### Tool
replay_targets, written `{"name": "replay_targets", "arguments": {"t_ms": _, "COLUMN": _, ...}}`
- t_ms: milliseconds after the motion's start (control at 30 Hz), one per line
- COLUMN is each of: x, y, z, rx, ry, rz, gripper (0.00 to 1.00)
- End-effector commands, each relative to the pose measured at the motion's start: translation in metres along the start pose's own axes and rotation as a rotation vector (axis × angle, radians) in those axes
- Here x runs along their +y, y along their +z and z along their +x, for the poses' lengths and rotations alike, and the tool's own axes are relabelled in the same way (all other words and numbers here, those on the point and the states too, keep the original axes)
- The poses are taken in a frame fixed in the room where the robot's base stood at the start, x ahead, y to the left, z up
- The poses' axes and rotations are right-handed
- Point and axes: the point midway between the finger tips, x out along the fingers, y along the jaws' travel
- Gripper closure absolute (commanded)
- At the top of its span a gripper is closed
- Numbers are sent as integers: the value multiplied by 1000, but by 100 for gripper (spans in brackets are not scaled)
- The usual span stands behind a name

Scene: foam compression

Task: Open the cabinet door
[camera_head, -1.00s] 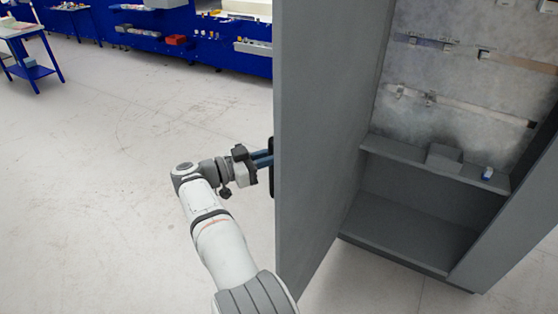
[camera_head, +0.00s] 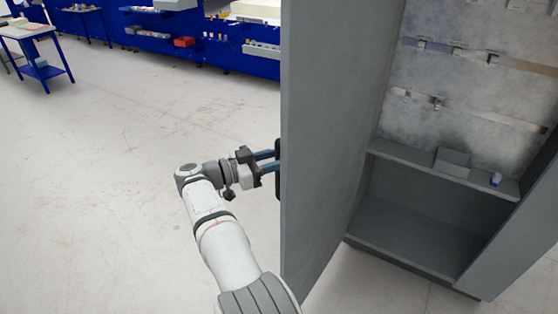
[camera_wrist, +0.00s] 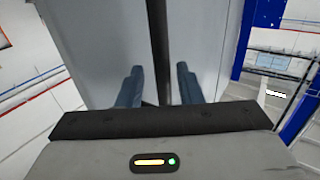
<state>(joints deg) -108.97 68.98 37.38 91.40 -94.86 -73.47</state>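The grey cabinet door (camera_head: 325,130) stands swung open toward me in the head view, and the cabinet's inside shows to its right. Its dark vertical handle (camera_wrist: 158,45) runs down the door face in the wrist view. At the head view's door edge only a dark sliver of the handle (camera_head: 278,168) shows. My gripper (camera_wrist: 159,86) has its two blue fingers spread apart. The handle passes between them with a gap on each side. In the head view my gripper (camera_head: 270,161) is at the door's left side, level with the handle.
Inside the cabinet, a shelf (camera_head: 400,157) holds a grey block (camera_head: 452,162) and a small blue-and-white item (camera_head: 496,180). Blue workbenches (camera_head: 215,50) line the back, and a blue-legged table (camera_head: 40,55) stands far left. The floor left of my arm is clear.

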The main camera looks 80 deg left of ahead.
Motion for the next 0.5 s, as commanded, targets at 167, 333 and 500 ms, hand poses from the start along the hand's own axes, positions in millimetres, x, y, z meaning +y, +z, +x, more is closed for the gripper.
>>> {"name": "replay_targets", "arguments": {"t_ms": 167, "x": -1, "y": 4, "z": -33, "rx": 0, "ry": -3, "rz": 1, "gripper": 68}}
{"name": "replay_targets", "arguments": {"t_ms": 333, "x": -1, "y": 2, "z": -57, "rx": 0, "ry": 0, "rz": 1, "gripper": 68}}
{"name": "replay_targets", "arguments": {"t_ms": 500, "x": 0, "y": 1, "z": -67, "rx": 0, "ry": 1, "rz": -1, "gripper": 68}}
